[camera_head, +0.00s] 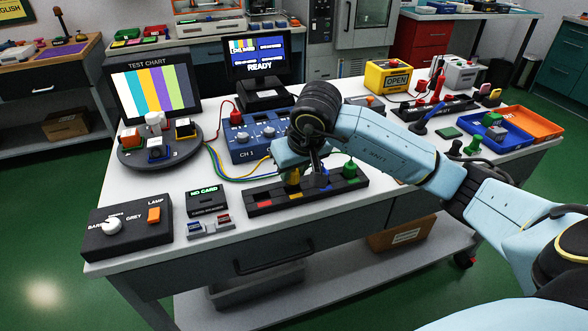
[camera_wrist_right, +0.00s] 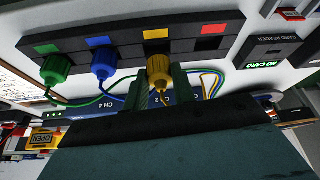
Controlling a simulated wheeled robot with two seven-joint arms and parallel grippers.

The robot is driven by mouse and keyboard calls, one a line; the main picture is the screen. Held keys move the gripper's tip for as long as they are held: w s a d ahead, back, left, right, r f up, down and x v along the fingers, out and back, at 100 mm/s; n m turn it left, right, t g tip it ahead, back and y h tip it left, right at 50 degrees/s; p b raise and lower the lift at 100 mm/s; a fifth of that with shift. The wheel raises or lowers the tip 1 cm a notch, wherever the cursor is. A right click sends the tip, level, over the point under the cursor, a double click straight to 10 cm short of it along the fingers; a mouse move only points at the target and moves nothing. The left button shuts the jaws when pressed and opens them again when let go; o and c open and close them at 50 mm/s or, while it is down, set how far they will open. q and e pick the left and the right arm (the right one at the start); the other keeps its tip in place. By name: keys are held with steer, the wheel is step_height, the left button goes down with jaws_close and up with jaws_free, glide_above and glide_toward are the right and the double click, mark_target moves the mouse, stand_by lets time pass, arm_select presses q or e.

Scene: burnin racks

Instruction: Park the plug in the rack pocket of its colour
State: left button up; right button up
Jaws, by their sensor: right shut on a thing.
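The yellow plug (camera_wrist_right: 160,72) is between the two fingers of my right gripper (camera_wrist_right: 161,88), which is shut on it. It is at the yellow-marked pocket of the black rack (camera_wrist_right: 183,46); I cannot tell if it is fully seated. In the head view, my right gripper (camera_head: 297,168) is over the rack (camera_head: 262,207), with the yellow plug (camera_head: 292,179) below it. The green plug (camera_wrist_right: 55,69) and blue plug (camera_wrist_right: 103,64) stand at the pockets of their colours. The red-marked pocket (camera_wrist_right: 210,44) is empty. My left gripper is out of view.
A blue CH 1 box (camera_head: 245,150) with a red plug (camera_head: 236,118) stands behind the rack, cables trailing between. A card reader (camera_head: 207,202) and a lamp switch box (camera_head: 125,232) are to the left. Blue and orange trays (camera_head: 530,122) are at the right.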

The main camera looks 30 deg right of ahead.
steer(key=shift+f+b, duration=1.05)
steer(key=shift+f, duration=0.1)
steer(key=o, duration=1)
steer(key=shift+o, duration=0.2)
